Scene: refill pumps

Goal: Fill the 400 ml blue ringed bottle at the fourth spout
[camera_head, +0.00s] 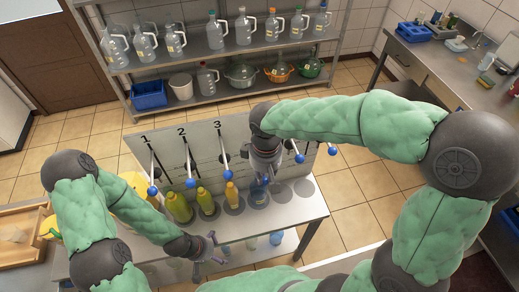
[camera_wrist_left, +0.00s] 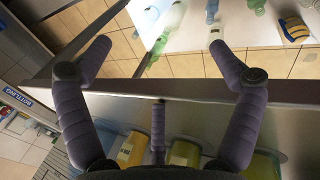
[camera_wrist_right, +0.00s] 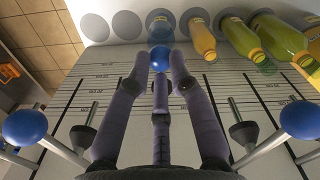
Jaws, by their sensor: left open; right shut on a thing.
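The blue bottle (camera_head: 258,194) stands on the bench on the fourth spot from the left, partly hidden under my right gripper. It also shows beyond the fingertips in the right wrist view (camera_wrist_right: 160,25); its rings and fill level cannot be made out. My right gripper (camera_wrist_right: 160,68) is shut on a blue ball knob (camera_wrist_right: 161,57) in the fourth place, between two neighbouring knobs. That knob sits farther from the camera than its neighbours. In the head view this gripper (camera_head: 262,172) hides the knob and spout. My left gripper (camera_head: 212,248) is open and empty near the bench's front edge.
Several yellow and green bottles (camera_head: 206,202) stand left of the blue one. Two empty round spots (camera_head: 304,187) lie to its right. Other blue knobs (camera_head: 229,175) stick out from the numbered panel (camera_head: 215,135). A rack of clear bottles (camera_head: 215,32) stands behind.

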